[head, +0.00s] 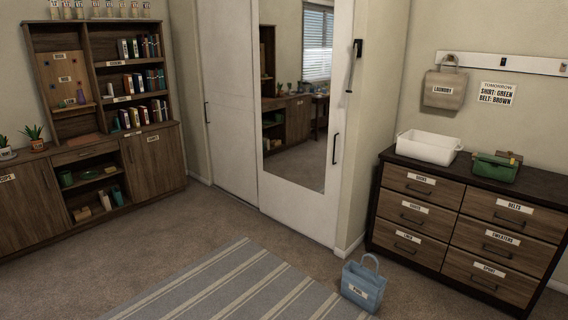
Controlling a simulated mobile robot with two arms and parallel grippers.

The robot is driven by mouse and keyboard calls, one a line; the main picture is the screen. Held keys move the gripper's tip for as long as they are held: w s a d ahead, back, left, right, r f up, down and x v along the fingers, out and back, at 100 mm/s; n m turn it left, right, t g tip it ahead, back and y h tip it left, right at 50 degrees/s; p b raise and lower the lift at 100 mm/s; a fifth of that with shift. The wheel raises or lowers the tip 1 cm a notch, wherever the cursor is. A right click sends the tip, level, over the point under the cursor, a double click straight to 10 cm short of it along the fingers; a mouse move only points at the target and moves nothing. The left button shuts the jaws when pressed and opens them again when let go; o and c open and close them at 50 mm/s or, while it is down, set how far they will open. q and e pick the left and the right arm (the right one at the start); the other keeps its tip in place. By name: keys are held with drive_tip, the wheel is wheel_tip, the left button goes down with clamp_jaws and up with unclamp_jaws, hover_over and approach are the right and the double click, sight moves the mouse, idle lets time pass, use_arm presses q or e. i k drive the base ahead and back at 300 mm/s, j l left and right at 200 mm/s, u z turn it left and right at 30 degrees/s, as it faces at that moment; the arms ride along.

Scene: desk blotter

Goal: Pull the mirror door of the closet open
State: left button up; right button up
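The mirror door (293,155) is a white closet door with a tall mirror panel, in the middle of the head view. It looks shut, flush beside a plain white closet door (228,100) on its left. A dark vertical handle (335,149) sits on the mirror door's right side. The mirror reflects a bookcase, a desk and a window with blinds. Neither of my grippers shows in this view.
A blue bag (362,288) stands on the floor by a striped rug (225,290), right of the mirror door. A labelled dresser (465,232) stands at the right, and a bookcase cabinet (150,160) at the left. Bare carpet (215,215) lies before the closet.

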sight(303, 49)
drive_tip(key=i+j, duration=0.1)
drive_tip(key=i, duration=1.05)
drive_tip(key=i+j+z, duration=0.1)
drive_tip(key=i, duration=1.05)
